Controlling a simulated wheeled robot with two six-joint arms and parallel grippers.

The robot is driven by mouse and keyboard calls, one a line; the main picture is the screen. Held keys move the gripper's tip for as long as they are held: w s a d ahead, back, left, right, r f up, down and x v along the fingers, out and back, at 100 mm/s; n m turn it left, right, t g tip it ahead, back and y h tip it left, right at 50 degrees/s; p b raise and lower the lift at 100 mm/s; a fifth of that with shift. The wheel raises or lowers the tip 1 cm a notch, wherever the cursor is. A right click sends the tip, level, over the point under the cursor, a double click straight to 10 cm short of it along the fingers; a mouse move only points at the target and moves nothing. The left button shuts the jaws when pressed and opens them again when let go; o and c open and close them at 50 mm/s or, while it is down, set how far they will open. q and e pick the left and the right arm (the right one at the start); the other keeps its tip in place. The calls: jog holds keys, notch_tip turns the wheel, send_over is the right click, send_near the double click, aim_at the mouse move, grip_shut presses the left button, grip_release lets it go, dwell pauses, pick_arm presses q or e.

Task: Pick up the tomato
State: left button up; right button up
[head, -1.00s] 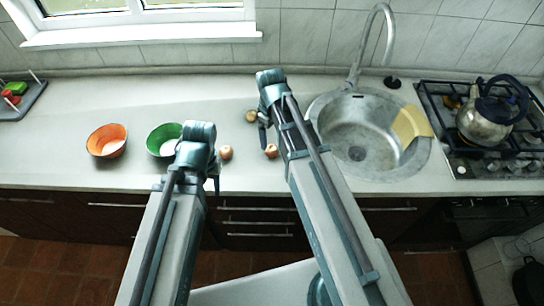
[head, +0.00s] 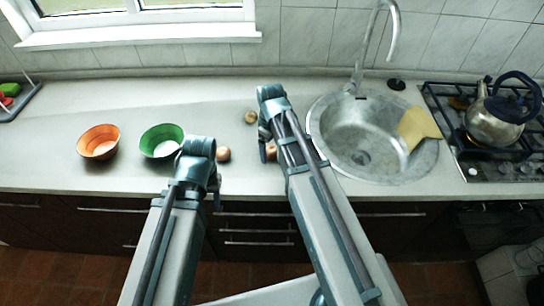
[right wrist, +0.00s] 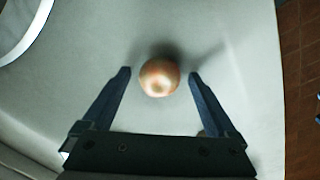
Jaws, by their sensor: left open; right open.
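A round, reddish-orange tomato-like thing (right wrist: 159,77) lies on the counter in the right wrist view, between and slightly beyond my right fingertips (right wrist: 160,73). It seems to be the one partly hidden beside my right gripper (head: 264,148) in the head view (head: 272,152). My right gripper is open and empty, pointing down. My left gripper (head: 217,194) is open, near the counter's front edge; its fingers are mostly hidden by my arm. Another reddish round thing (head: 223,154) lies beside it, and a yellowish-brown one (head: 250,117) lies farther back. I cannot tell their kinds surely.
An orange bowl (head: 99,142) and a green bowl (head: 161,141) stand to the left. The back left counter (head: 150,100) is clear.

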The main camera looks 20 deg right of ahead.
aim_at(272, 148)
pick_arm(q)
jog(key=shift+r, duration=0.1)
pick_arm(e)
grip_shut()
dwell(0.3)
jog(key=shift+r, duration=0.1)
jog(key=shift+r+p, duration=0.7)
jog(key=shift+p, duration=0.1)
notch_tip(272, 148, up, 3)
jog(key=p, duration=0.3)
pick_arm(q)
notch_tip(272, 148, up, 5)
jog(key=shift+p, duration=0.3)
pick_arm(e)
jog(key=s+a, duration=0.3)
jog(key=a, duration=0.1)
jog(key=s+a, duration=0.3)
jog(key=a, duration=0.1)
jog(key=s+a, duration=0.3)
jog(key=a, duration=0.2)
jog(key=shift+s+r, duration=0.15)
jog(key=shift+r, duration=0.15)
